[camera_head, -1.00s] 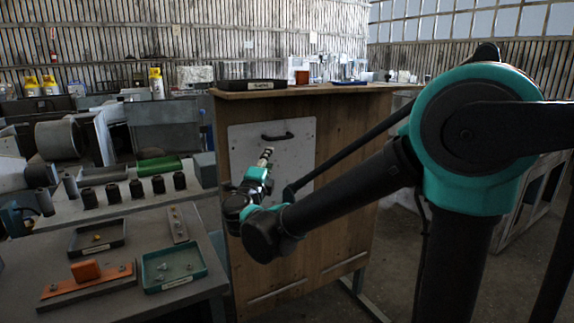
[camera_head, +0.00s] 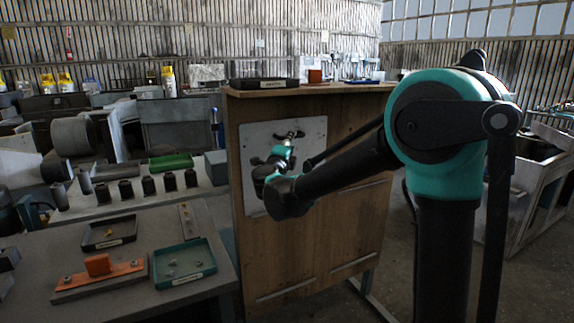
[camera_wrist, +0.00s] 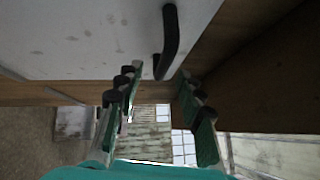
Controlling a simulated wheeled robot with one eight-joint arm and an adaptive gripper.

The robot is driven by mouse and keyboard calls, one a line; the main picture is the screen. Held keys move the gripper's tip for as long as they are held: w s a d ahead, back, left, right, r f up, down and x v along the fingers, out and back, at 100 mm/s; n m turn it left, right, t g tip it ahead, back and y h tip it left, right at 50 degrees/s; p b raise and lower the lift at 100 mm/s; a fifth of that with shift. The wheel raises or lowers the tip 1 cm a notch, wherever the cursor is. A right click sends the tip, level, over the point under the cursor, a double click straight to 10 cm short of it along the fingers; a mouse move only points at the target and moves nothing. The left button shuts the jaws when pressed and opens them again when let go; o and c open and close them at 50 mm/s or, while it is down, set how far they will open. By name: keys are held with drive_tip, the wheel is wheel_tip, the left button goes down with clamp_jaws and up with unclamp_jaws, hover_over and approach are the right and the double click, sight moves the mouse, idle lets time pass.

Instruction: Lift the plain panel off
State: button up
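The plain panel (camera_head: 300,165) is a pale, speckled sheet on the front of the wooden cabinet. Its black bar handle (camera_head: 290,134) is near the top edge. My gripper (camera_head: 287,143) is at the handle in the head view and partly covers it and the panel. In the wrist view, the panel (camera_wrist: 70,35) fills the upper left and the handle (camera_wrist: 171,35) runs toward the space between my fingers. My gripper (camera_wrist: 161,75) is open, with one finger on each side of the handle's near end. Contact with the handle cannot be told.
The wooden cabinet (camera_head: 350,220) carries a black tray (camera_head: 264,83) on top. To the left, a bench (camera_head: 130,285) holds a dark tray (camera_head: 110,232), a green tray (camera_head: 185,264) and an orange fixture (camera_head: 98,265). Floor shows at the right.

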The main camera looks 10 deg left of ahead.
drive_tip(key=x, duration=0.4)
drive_tip(key=shift+w+r, duration=0.2)
drive_tip(key=shift+w, duration=0.2)
clamp_jaws()
